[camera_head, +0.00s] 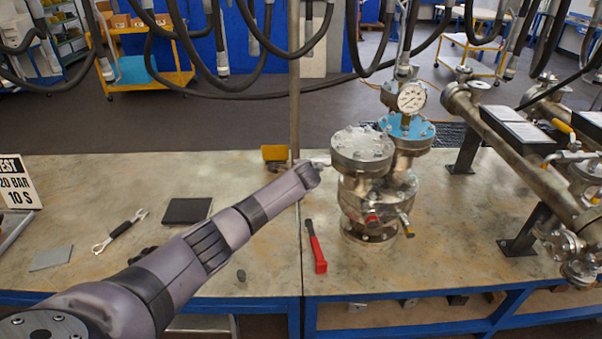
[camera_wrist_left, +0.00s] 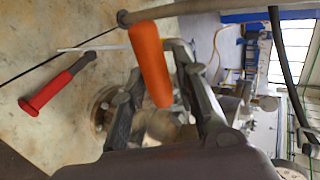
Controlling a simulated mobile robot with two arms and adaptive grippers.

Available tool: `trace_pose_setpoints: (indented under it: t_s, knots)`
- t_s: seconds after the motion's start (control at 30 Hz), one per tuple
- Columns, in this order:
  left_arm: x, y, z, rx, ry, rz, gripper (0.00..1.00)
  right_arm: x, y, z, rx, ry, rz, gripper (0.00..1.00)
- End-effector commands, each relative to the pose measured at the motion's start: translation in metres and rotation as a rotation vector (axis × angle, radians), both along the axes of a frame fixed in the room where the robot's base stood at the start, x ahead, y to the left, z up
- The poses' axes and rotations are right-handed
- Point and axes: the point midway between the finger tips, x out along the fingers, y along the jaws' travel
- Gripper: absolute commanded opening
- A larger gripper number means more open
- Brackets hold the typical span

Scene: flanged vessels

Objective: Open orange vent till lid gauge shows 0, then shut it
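The flanged vessel assembly (camera_head: 362,190) stands on the bench, right of my left gripper. Its round white gauge (camera_head: 411,97) sits on top above a blue flange (camera_head: 406,128); the needle is too small to read. A red-tipped fitting (camera_head: 372,219) and a yellow-orange lever (camera_head: 407,226) show low at its front. My left gripper (camera_head: 318,169) is at the vessel's left side. In the left wrist view an orange handle (camera_wrist_left: 151,64) lies between the fingers (camera_wrist_left: 160,78), which look spread with some gap; contact is unclear. My right gripper is out of view.
A yellow bracket (camera_head: 275,153) is behind my left wrist. A dark block (camera_head: 187,211) and a wrench (camera_head: 120,230) lie left. Pipework (camera_head: 520,155) stands right; hoses hang above.

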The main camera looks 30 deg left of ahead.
Motion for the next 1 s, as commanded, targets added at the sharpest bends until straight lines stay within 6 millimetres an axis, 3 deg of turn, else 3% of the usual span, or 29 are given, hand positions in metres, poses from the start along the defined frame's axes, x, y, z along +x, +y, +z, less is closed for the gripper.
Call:
trace_pose_setpoints:
  t_s: [0.13,0.57,1.0]
  knots:
    - [0.0,0.0,0.0,-0.002,0.0,0.0,0.39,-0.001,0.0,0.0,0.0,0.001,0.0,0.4]
    - [-0.004,-0.003,0.003,-0.003,-0.002,-0.001,0.39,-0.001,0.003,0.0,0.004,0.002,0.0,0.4]
    - [-0.049,-0.031,0.038,-0.002,-0.002,-0.003,0.39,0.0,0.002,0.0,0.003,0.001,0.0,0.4]
